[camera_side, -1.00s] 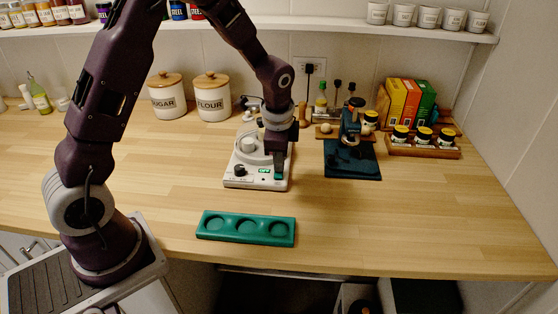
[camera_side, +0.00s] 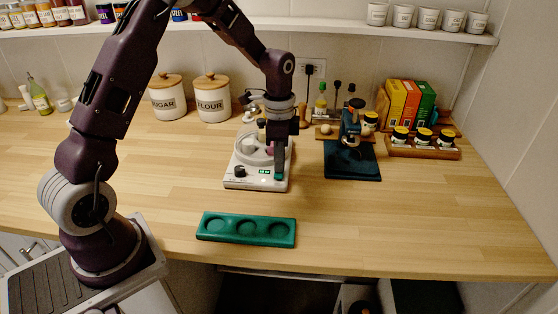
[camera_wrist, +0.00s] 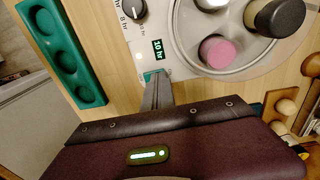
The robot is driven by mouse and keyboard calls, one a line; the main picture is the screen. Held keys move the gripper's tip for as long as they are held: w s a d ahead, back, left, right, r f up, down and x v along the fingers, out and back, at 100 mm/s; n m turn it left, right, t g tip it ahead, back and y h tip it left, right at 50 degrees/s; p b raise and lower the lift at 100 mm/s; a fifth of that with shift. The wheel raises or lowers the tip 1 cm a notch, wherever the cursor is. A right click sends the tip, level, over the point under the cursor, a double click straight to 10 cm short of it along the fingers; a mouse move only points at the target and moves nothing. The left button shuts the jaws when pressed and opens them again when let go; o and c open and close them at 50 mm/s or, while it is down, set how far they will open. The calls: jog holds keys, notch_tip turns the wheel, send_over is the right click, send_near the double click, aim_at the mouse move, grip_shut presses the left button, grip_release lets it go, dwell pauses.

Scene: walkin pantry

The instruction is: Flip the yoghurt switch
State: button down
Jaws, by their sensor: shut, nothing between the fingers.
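The yoghurt maker (camera_side: 240,182) is a white unit on the counter with a round jar well on top. It shows in the wrist view (camera_wrist: 185,62) with a black dial (camera_wrist: 132,10), a display reading 10 hr (camera_wrist: 158,50) and a small white spot (camera_wrist: 138,56). A green piece, apparently the switch (camera_wrist: 150,75), lies at my fingertips and is partly hidden by them. My gripper (camera_side: 279,177) points down at the unit's front right corner. In the wrist view its shut, empty fingers (camera_wrist: 157,82) reach the switch area; contact is not clear.
A green tray with three round hollows (camera_side: 245,240) lies in front of the maker. A dark blue stand (camera_side: 352,172) is to its right. A pink-topped jar (camera_wrist: 216,52) and a dark-topped jar (camera_wrist: 280,18) stand in the well. Counter at front right is clear.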

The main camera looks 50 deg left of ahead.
jog(key=shift+s+d+f+g, duration=0.3)
jog(key=shift+s+d+f, duration=0.1)
jog(key=shift+s+d, duration=0.3)
jog(key=shift+r, duration=0.1)
notch_tip(320, 180, up, 15)
jog(key=w+a, duration=0.1)
jog(key=shift+w+a, duration=0.3)
jog(key=shift+a, duration=0.05)
